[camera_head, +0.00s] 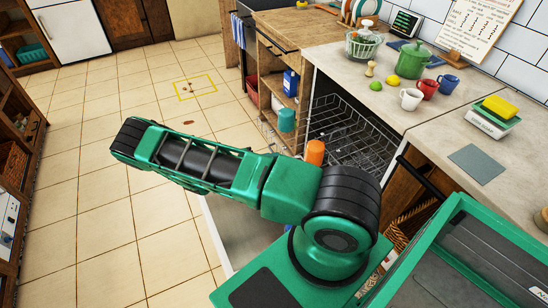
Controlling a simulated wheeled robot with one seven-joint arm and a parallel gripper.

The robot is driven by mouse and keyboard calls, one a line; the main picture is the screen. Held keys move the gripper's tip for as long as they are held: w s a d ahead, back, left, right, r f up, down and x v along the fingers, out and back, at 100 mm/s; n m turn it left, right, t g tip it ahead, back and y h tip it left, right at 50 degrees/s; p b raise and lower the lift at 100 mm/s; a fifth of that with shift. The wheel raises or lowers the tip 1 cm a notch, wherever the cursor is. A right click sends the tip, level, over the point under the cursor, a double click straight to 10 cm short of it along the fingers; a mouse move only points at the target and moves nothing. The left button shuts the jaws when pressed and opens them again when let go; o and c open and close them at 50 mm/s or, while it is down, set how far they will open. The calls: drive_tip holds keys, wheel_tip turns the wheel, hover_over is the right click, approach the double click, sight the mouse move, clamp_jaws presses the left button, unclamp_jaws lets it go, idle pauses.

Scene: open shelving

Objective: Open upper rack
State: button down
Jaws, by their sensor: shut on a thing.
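The dishwasher under the counter stands open, its pale door (238,236) lowered toward the floor and partly covered by my arm. A dark wire rack (345,118) shows inside the opening, below the countertop. More wire grid shows lower down behind my arm, and I cannot tell whether it is the same rack. My green and black arm crosses in front of the opening, bent out to the left. My gripper is not visible, and the front edge of the rack is partly hidden by the arm.
The countertop (395,100) holds a green pot (413,60), a white mug (411,99), a red mug (429,89) and a blue mug (448,84). Wooden shelves (275,75) stand left of the dishwasher. Tiled floor (110,195) to the left is mostly clear.

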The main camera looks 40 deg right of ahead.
drive_tip(key=c, duration=2)
unclamp_jaws()
drive_tip(key=shift+s+f, duration=0.25)
drive_tip(key=shift+s, duration=0.2)
drive_tip(key=shift+o, duration=0.5)
drive_tip(key=shift+w+r, duration=0.1)
drive_tip(key=shift+w+a, duration=0.1)
drive_tip(key=v, duration=1)
drive_tip(key=shift+a, duration=0.35)
drive_tip(key=shift+w+r, duration=0.1)
